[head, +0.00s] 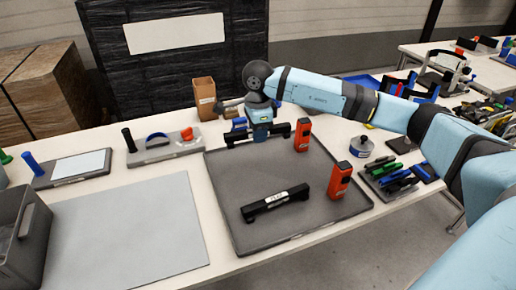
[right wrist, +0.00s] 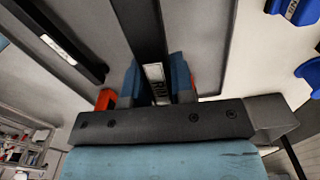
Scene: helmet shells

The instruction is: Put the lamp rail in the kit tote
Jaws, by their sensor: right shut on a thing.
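My right gripper (head: 262,130) points down at the far edge of the grey tray. It is shut on a black lamp rail (head: 236,138), a long bar with raised ends; I cannot tell whether the rail is clear of the tray. In the right wrist view the gripper's blue fingers (right wrist: 157,82) close on both sides of the rail (right wrist: 142,25), over its small label. A second black rail (head: 275,203) with a white label lies on the tray, and also shows in the right wrist view (right wrist: 52,38). The grey open bin (head: 36,238) at the far left looks like the kit tote. My left gripper is out of view.
The grey tray (head: 225,190) also bears two orange devices (head: 340,180) (head: 302,135). A bare grey mat (head: 125,235) lies between tray and bin. Behind it are a tool board (head: 165,150) and a cardboard box (head: 204,98).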

